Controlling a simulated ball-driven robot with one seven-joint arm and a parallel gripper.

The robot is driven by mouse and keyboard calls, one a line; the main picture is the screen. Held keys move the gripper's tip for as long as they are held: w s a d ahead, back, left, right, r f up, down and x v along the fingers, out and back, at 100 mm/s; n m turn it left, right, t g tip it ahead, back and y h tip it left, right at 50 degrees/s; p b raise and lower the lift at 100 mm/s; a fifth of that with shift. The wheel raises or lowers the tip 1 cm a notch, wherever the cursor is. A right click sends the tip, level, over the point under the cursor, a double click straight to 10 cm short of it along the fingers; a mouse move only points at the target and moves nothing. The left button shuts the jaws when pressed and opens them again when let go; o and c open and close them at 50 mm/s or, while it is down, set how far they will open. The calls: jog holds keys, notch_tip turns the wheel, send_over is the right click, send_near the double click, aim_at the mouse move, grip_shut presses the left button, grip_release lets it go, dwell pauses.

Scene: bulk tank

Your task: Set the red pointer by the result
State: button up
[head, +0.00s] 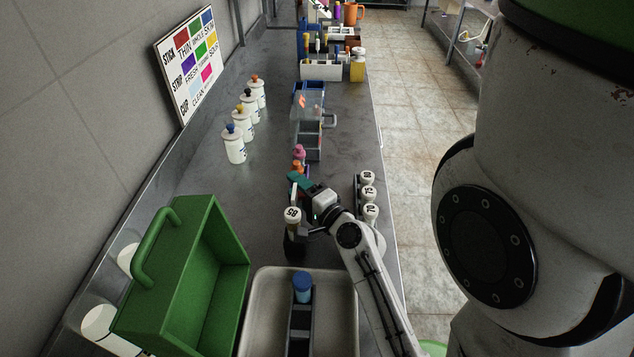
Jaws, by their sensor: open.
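I cannot make out a red pointer for certain. A white board (187,62) with coloured patches leans at the wall, upper left. Its rows read STICK, STRIP and CUP, with words such as THIN, WHOLE, SKIM, FRESH, TURNING and SOUR. My gripper (298,188) is open over the middle of the bench, with teal on its far side. A white-topped piece marked 65 (292,215) stands just in front of it; I cannot tell if they touch. Pink-topped (299,152) and orange-topped (298,166) items stand just beyond, partly hidden.
A green carrier (200,285) stands front left, by a metal tray (258,300) with a blue-capped item (302,287) in a dark rack. White bottles (234,145) line the left. Numbered white-topped pieces (369,192) stand along the right edge. A clear-lidded box (308,130) lies beyond.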

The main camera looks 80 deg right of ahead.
notch_tip(320, 180, up, 3)
jog(key=shift+r+p, duration=0.1)
jog(key=shift+p, duration=0.5)
jog(key=o, duration=0.5)
jog(key=s+r, duration=0.1)
jog(key=s+a+r, duration=0.1)
jog(key=r, duration=0.1)
jog(key=s+a+r, duration=0.1)
jog(key=s+r, duration=0.1)
jog(key=shift+s+a+r, duration=0.1)
jog(key=shift+a+r, duration=0.1)
jog(key=shift+r, duration=0.05)
jog(key=s+a+r+p, duration=0.1)
jog(key=s, duration=0.1)
jog(key=s+a+r+p, duration=0.1)
jog(key=s+p, duration=0.1)
jog(key=s+a+r+p, duration=0.1)
jog(key=s+a, duration=0.1)
jog(key=shift+s+r, duration=0.15)
jog(key=shift+r, duration=0.1)
jog(key=c, duration=0.5)
jog(key=shift+p+v, duration=0.55)
jog(key=shift+v, duration=0.3)
jog(key=shift+s+r, duration=0.1)
